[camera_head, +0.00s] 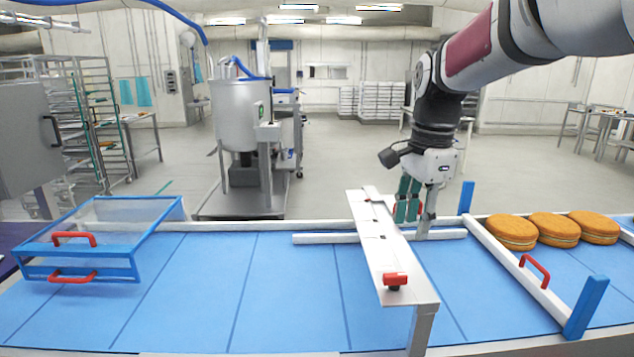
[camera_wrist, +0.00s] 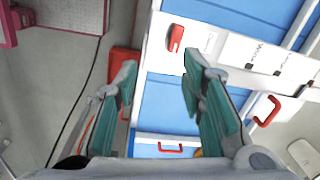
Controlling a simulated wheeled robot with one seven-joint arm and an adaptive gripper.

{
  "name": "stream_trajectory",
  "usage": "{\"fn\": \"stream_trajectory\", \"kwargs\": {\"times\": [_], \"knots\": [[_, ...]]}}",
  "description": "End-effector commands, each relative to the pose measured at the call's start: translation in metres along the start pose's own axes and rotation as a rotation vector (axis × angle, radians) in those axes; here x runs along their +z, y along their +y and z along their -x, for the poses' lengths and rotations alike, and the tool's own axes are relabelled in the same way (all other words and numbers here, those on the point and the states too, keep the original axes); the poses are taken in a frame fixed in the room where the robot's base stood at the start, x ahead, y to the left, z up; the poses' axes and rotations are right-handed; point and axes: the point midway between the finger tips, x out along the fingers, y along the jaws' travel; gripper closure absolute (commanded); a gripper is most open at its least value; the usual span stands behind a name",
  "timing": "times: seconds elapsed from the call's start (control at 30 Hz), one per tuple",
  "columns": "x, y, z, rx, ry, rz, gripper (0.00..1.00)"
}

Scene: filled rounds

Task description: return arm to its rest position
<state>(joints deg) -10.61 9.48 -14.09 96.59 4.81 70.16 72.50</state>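My gripper (camera_head: 407,198) hangs from my arm on the right side of the head view, fingers pointing down, by the far end of the white bridge bar (camera_head: 378,245). In the wrist view my gripper (camera_wrist: 160,98) has its two teal-padded fingers spread apart, with nothing between the pads. The blue work surface shows beyond and below them. In the head view the bar partly hides the surface close to the fingers.
Round filled cakes (camera_head: 511,232) lie at the right behind a white rail with a red handle (camera_head: 535,271). A clear blue-framed box (camera_head: 136,210) with red handles stands at the left. A red knob (camera_head: 396,281) is on the bar's near end. The middle-left blue surface (camera_head: 240,290) is clear.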

Motion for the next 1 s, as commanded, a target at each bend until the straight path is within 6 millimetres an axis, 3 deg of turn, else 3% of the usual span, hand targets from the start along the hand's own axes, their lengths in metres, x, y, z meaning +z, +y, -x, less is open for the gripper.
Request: {"fn": "stream_trajectory", "kwargs": {"times": [0.1, 0.3, 0.6, 0.8, 1.0], "knots": [[0.007, 0.039, 0.021, -0.068, 0.001, 0.190, 0.63], [0.023, 0.102, 0.037, -0.163, 0.050, 0.530, 0.63], [0.048, 0.191, 0.030, -0.251, 0.223, 1.033, 0.63], [0.056, 0.227, 0.015, -0.252, 0.333, 1.261, 0.63], [0.058, 0.237, 0.008, -0.246, 0.371, 1.336, 0.63]]}}
